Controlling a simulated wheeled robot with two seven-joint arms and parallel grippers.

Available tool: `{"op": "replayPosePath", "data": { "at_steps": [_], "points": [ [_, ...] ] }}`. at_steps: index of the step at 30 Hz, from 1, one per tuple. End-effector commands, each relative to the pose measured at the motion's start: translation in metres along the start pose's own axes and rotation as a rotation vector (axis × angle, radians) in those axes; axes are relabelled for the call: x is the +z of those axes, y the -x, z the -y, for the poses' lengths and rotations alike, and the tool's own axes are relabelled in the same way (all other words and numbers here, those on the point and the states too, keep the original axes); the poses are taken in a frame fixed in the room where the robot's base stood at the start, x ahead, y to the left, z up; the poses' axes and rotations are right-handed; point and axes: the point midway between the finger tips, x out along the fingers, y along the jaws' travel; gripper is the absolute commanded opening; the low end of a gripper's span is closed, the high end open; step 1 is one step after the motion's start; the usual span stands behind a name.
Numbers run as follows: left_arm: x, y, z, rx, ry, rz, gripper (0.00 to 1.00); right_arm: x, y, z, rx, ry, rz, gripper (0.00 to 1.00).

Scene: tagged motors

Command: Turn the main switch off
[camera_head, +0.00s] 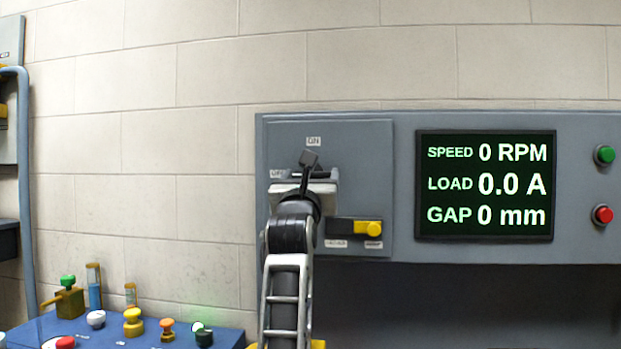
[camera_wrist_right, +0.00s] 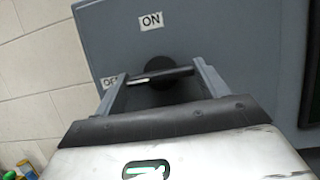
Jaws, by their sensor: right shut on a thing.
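The main switch is a black handle (camera_head: 309,158) on a grey panel (camera_head: 360,165), with an ON label (camera_head: 313,141) above and an OFF label (camera_head: 277,173) to the left. In the right wrist view my right gripper (camera_wrist_right: 160,84) is shut on the handle (camera_wrist_right: 165,74), a dark bar between the fingers in front of a round black hub. My left gripper is not in view.
A yellow slider (camera_head: 367,228) sits below right of the switch. A screen (camera_head: 485,186) reads 0 RPM, 0.0 A and 0 mm. Green (camera_head: 604,154) and red (camera_head: 602,215) buttons are at the far right. A blue console (camera_head: 120,332) with several coloured knobs stands lower left.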

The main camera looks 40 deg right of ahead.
Motion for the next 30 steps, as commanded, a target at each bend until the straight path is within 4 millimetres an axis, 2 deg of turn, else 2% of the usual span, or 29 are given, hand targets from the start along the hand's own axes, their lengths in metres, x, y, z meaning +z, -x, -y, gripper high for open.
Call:
{"op": "replayPosePath", "data": {
  "at_steps": [2,3,5,13,17,20,30],
  "points": [
    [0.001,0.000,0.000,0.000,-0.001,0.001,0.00,-0.002,0.000,0.000,0.000,0.008,-0.004,0.50],
    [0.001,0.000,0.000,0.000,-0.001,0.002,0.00,-0.002,0.000,0.000,0.000,0.008,-0.004,0.81],
    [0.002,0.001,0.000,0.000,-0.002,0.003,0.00,-0.002,0.000,0.000,-0.001,0.007,-0.003,0.95],
    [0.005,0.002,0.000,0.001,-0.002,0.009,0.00,-0.001,0.001,0.000,-0.001,0.003,-0.001,0.95],
    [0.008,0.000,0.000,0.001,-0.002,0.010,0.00,-0.002,0.009,0.000,-0.001,0.003,0.001,0.95],
    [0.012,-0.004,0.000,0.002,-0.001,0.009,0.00,-0.003,0.025,-0.001,0.000,0.002,0.001,0.95],
    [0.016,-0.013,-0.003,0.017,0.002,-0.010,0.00,-0.005,0.107,-0.001,0.001,0.001,-0.001,0.95]
  ]
}}
